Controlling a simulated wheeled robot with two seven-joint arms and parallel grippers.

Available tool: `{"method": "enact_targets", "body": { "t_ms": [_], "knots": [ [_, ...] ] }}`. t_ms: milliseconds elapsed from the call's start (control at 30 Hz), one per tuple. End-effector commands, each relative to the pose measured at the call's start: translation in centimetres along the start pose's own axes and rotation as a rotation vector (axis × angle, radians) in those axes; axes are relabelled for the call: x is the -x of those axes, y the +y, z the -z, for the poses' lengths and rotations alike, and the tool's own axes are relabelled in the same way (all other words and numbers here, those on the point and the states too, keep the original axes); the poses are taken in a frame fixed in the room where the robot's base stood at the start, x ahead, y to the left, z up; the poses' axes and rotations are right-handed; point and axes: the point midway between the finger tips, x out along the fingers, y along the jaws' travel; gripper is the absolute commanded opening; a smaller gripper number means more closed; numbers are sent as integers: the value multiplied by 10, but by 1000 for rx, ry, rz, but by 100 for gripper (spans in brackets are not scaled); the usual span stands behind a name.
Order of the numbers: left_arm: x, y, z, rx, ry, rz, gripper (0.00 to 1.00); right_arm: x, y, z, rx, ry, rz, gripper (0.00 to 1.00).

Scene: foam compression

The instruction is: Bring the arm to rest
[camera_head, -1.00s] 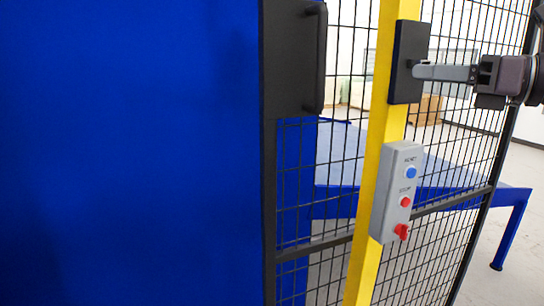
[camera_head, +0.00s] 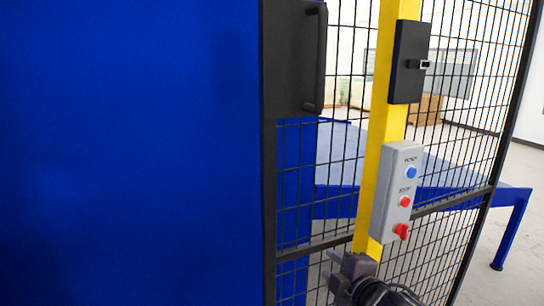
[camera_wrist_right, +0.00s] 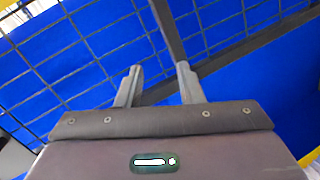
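My right gripper (camera_head: 332,268) is low in the head view, in front of the fence and below the grey control box (camera_head: 397,193). In the right wrist view its two fingers (camera_wrist_right: 158,85) stand apart with nothing between them, so it is open and empty. Past the fingers are a blue surface and dark fence bars. The control box has a blue button, a red button and a red knob, and it is fixed to the yellow post (camera_head: 377,151). My left gripper is not in view.
A black latch box (camera_head: 409,45) with a small metal piece sits high on the yellow post. A blue panel (camera_head: 130,150) fills the left, with a black handle (camera_head: 315,60) at its edge. Black mesh fencing (camera_head: 450,150) stands right of the post, with a blue table (camera_head: 430,180) behind it.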

Motion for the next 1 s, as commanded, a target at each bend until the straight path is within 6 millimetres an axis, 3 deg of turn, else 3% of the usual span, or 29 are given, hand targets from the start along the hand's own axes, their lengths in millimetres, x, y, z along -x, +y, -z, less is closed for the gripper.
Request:
{"method": "enact_targets", "body": {
  "t_ms": [33, 100, 300, 500, 733, 1000],
  "knots": [
    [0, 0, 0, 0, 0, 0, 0, 10, -33, -8, -149, -65, 64, 34],
    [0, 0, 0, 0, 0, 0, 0, 28, -73, -23, -354, -177, 144, 34],
    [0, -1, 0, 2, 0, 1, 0, 85, -158, -49, -779, -467, 312, 34],
    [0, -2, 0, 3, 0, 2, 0, 135, -210, -60, -1039, -690, 415, 34],
    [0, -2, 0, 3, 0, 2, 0, 190, -253, -61, -1262, -919, 503, 34],
    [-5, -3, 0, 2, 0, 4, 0, 148, -320, -85, -1252, -937, 524, 34]
  ]
}}
